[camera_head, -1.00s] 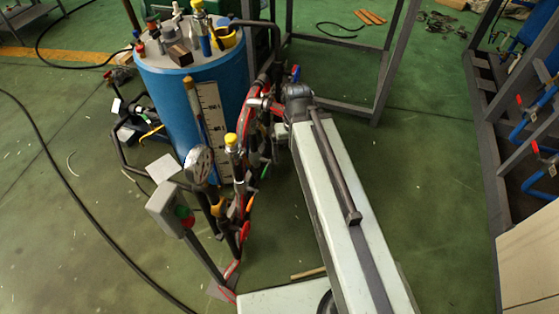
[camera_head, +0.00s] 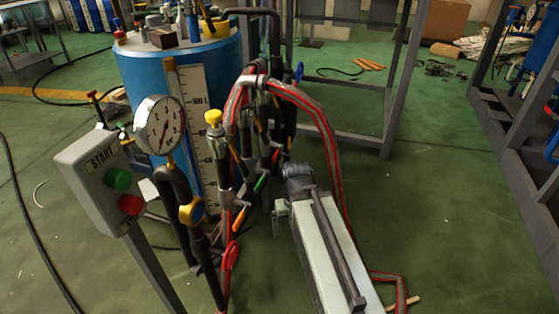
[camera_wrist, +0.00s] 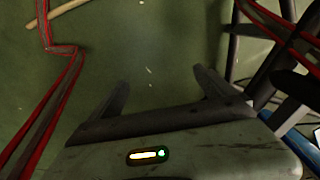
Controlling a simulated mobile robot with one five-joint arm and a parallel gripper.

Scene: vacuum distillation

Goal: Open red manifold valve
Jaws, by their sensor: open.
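A manifold with small coloured handles stands in front of the blue tank (camera_head: 140,75). In the head view it carries a red handle (camera_head: 276,156), a green handle (camera_head: 260,184) and an orange handle (camera_head: 239,220). A red looped piece (camera_head: 231,256) is lower down; I cannot tell which red part is the named valve. My arm reaches up from the bottom, and its end is just right of and below the handles, apart from them. In the wrist view my gripper (camera_wrist: 163,85) is open and empty, with only green floor between its fingers.
Red-striped hoses (camera_head: 320,125) arch over the manifold and down behind my arm. A pressure gauge (camera_head: 160,125) and a start box (camera_head: 100,180) with green and red buttons stand left. A grey metal frame (camera_head: 388,120) stands behind.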

